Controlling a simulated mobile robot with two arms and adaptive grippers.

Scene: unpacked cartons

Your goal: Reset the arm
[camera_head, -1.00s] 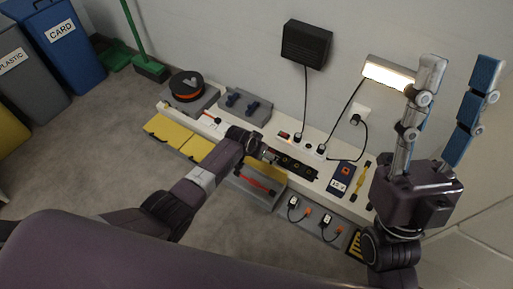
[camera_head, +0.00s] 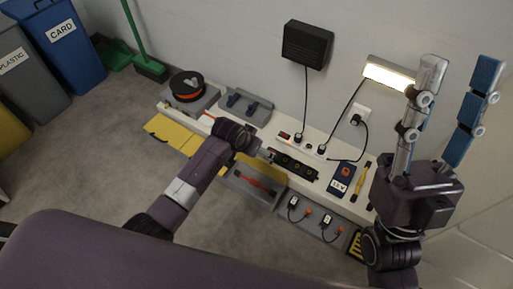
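My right gripper (camera_head: 450,105) stands raised at the right side, fingers pointing up and spread wide apart, with nothing between them. My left arm comes in from the lower left and reaches to the white workbench (camera_head: 313,191). The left gripper (camera_head: 268,154) is at the arm's far end, over the bench near the black socket strip (camera_head: 296,166). Its fingers are small and mostly hidden by the wrist, so I cannot tell whether they are open or shut.
A grey drawer with a red handle (camera_head: 256,184) lies below the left wrist. A "12 V" box (camera_head: 341,180) and yellow tool (camera_head: 360,182) lie right on the bench. A cable reel (camera_head: 187,86) is at the left end. Bins (camera_head: 62,45) stand far left.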

